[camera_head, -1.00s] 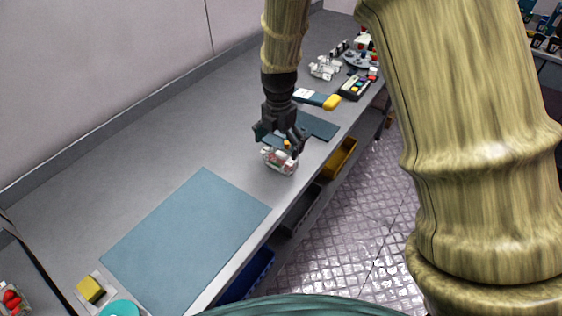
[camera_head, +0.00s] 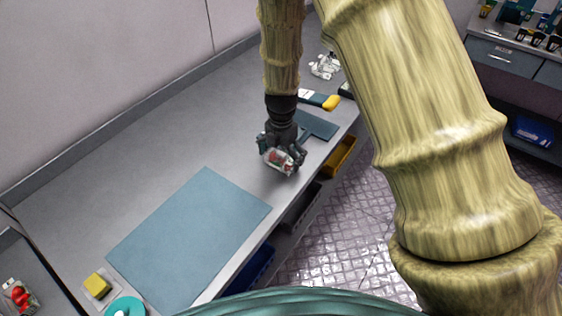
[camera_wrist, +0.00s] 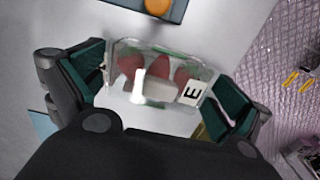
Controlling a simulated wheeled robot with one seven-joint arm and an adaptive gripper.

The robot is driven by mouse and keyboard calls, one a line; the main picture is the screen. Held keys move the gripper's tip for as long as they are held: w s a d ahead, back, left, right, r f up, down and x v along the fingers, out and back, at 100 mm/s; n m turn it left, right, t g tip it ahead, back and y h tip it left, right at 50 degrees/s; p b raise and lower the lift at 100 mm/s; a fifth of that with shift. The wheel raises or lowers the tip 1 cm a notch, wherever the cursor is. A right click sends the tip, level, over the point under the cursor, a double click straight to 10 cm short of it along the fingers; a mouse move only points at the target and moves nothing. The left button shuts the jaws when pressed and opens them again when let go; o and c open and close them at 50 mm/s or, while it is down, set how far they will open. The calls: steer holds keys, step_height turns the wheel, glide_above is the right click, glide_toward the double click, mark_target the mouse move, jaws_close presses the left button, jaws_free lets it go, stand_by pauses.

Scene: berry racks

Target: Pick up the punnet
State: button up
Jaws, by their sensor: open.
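The punnet (camera_head: 281,168) is a small clear box with red berries inside, standing on the grey bench near its front edge. In the wrist view the punnet (camera_wrist: 155,80) shows several red berries, a white label patch and a tag with a black letter E. My gripper (camera_head: 284,152) is lowered over the punnet from above. In the wrist view my gripper's (camera_wrist: 165,93) dark green finger pads are spread, one on each side of the punnet. The left pad looks very near its side; I cannot tell if it touches.
A blue-grey mat (camera_head: 190,238) lies left of the punnet. A smaller dark mat (camera_head: 317,126) and a yellow-ended tool (camera_head: 329,102) lie behind it. A yellow bin (camera_head: 341,155) sits below the bench edge. Another berry punnet (camera_head: 18,297) stands at the lower left.

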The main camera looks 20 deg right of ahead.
steer(key=c, duration=0.8)
steer(key=shift+r, duration=0.15)
